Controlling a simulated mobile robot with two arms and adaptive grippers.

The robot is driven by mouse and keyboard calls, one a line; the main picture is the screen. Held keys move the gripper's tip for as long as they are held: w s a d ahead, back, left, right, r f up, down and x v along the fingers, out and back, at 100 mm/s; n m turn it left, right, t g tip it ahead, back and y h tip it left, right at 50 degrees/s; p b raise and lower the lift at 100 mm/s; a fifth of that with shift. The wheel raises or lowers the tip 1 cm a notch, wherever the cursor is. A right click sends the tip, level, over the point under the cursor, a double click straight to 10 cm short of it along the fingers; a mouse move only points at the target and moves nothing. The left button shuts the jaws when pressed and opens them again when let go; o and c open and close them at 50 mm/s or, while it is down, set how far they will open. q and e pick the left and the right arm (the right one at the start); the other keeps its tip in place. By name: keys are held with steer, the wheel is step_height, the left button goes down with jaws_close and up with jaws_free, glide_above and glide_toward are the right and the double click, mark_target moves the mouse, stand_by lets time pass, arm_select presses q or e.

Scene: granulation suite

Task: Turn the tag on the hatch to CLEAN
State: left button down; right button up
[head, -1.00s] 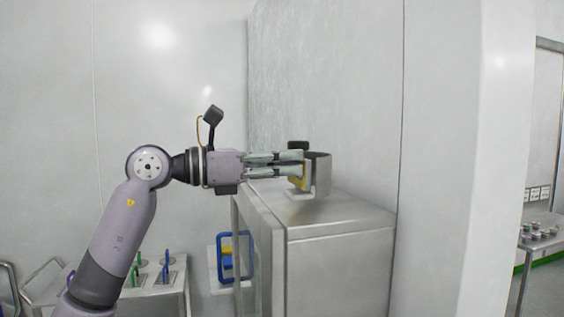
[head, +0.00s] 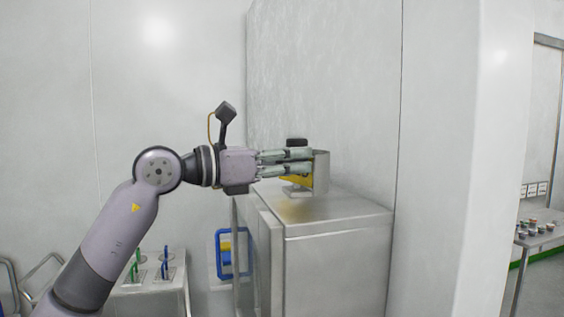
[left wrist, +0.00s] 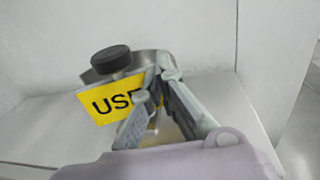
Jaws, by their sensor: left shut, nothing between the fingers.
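The yellow tag (head: 297,181) hangs at the small steel holder (head: 321,172) on top of the steel cabinet (head: 335,265). In the left wrist view the tag (left wrist: 98,98) shows black letters "US" and part of another; the rest is behind a finger. It sits tilted, below a black knob (left wrist: 111,59). No CLEAN face shows. My left gripper (head: 308,160) is shut and empty, its fingers level in front of the holder and over part of the tag. The fingertips (left wrist: 154,83) overlap the tag's right edge; I cannot tell whether they touch it. My right gripper is not in view.
A wall panel (head: 325,80) rises right behind the cabinet. A low steel table (head: 150,297) with green and blue handled tools stands at lower left, near a blue frame (head: 222,262). Another table (head: 540,236) with small items stands at far right.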

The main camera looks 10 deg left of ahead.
arm_select(q)
steer(key=shift+w+d, duration=0.1)
steer(key=shift+d, duration=0.5)
steer(key=shift+d+b, duration=0.1)
steer(key=shift+b, duration=0.2)
steer(key=shift+w+d, duration=0.1)
